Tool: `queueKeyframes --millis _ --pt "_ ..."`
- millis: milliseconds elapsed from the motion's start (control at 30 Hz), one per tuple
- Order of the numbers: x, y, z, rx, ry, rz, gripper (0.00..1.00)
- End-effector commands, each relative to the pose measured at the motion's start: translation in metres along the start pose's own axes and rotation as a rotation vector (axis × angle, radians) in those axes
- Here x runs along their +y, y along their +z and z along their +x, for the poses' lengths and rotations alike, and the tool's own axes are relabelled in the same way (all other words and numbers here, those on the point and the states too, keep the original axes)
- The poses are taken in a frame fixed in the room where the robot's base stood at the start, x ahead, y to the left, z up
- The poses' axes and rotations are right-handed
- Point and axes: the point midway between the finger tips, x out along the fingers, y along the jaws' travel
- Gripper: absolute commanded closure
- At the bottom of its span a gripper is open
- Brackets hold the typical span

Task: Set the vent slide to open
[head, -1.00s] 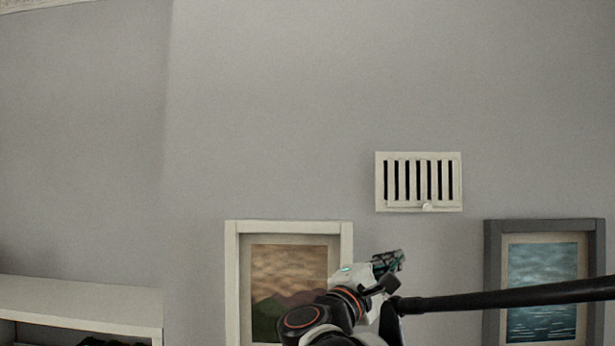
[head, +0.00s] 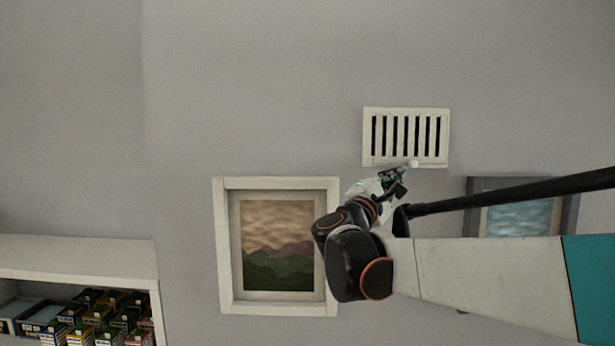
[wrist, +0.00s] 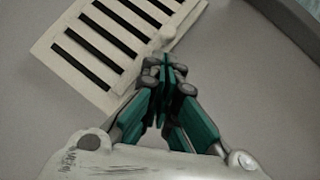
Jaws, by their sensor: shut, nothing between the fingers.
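The vent (head: 405,113) is a cream wall plate with several dark vertical slots, high on the grey wall in the head view. A small pale knob (head: 414,163) sits at its lower edge, right of the middle. In the wrist view the vent (wrist: 62,68) lies tilted at upper left, with the knob (wrist: 167,33) at its edge. My gripper (head: 398,172) is just below the knob in the head view. Its teal fingers (wrist: 165,68) are shut together and empty, pointing toward the knob. Whether they touch the knob or vent cannot be told.
A white-framed landscape picture (head: 225,245) hangs at lower left of the vent. A grey-framed seascape (head: 472,205) hangs at lower right, partly behind my arm. A shelf (head: 75,255) with several small boxes stands at far left. The wall above the vent is clear.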

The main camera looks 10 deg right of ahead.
Motion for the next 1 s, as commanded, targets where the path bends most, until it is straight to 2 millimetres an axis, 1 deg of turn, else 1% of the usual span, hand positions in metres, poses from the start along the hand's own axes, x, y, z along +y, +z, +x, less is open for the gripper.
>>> queueKeyframes --millis 100,533,767,1000 --pt "0.001 0.007 0.006 0.0 0.0 -0.001 1.0" --pt "0.0 0.01 0.008 0.001 0.0 0.0 1.0" --pt "-0.006 0.024 0.02 -0.001 0.001 0.0 1.0" --pt "-0.005 0.025 0.02 -0.001 0.001 0.0 1.0"
